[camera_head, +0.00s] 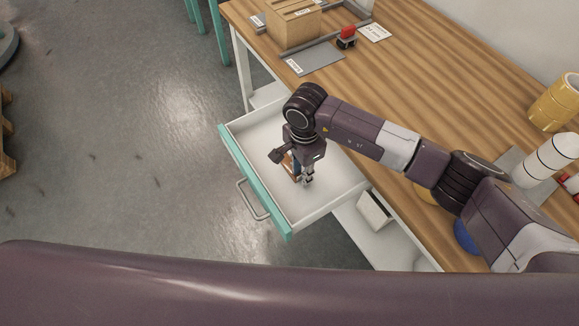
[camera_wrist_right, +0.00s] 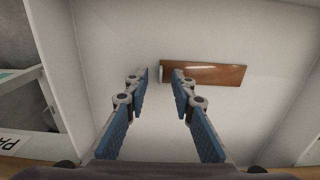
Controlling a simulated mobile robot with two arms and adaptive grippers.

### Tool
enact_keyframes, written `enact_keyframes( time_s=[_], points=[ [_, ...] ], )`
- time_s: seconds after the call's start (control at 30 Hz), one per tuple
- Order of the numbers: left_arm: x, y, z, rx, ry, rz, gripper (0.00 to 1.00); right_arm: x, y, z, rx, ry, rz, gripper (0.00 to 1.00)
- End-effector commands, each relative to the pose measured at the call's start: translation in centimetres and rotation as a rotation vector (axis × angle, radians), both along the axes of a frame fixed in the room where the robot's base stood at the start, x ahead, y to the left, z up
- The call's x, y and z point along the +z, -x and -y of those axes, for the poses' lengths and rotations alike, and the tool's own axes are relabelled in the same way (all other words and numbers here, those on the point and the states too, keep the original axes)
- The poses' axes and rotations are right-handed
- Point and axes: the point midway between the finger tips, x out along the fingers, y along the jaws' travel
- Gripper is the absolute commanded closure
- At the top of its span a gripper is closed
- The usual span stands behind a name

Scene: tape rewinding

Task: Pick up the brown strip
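The brown strip (camera_wrist_right: 212,74) lies flat on the white floor of the open drawer, ahead of my right gripper's fingertips in the right wrist view. In the head view a small part of the brown strip (camera_head: 288,168) shows beside my right gripper (camera_head: 304,182), which hides the rest. My right gripper (camera_wrist_right: 159,76) is open, with its two blue-padded fingers apart and nothing between them. It points down into the drawer (camera_head: 322,212). Whether it touches the strip cannot be told. My left gripper is not in either view.
The drawer has a teal front and a grey handle (camera_head: 252,201). The wooden table (camera_head: 420,90) holds a cardboard box (camera_head: 294,22), a red-topped stamp (camera_head: 347,37), yellow tape rolls (camera_head: 556,100) and a white cylinder (camera_head: 546,160). The drawer walls surround my right gripper.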

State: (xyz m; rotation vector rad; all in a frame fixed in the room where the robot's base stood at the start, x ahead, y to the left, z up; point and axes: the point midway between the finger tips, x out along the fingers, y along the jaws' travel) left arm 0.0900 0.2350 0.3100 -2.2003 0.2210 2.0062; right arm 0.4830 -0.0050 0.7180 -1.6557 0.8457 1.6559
Motion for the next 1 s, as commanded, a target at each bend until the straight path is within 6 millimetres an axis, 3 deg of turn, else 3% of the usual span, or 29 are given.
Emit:
enact_keyframes(
  time_s=[0.23, 0.47, 0.87, 1.0],
  points=[
    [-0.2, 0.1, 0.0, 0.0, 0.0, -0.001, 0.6, -0.4, -0.1, 0.0, 0.0, -0.002, 0.002, 0.77],
    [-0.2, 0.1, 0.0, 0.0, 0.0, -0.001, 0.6, -0.4, -0.1, 0.0, 0.0, -0.001, 0.002, 1.0],
    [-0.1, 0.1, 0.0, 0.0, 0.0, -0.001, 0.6, -0.3, -0.1, 0.0, 0.0, -0.001, 0.002, 1.0],
    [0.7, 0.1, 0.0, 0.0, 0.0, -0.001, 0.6, 1.0, -0.1, 0.0, 0.0, -0.002, 0.002, 1.0]
  ],
)
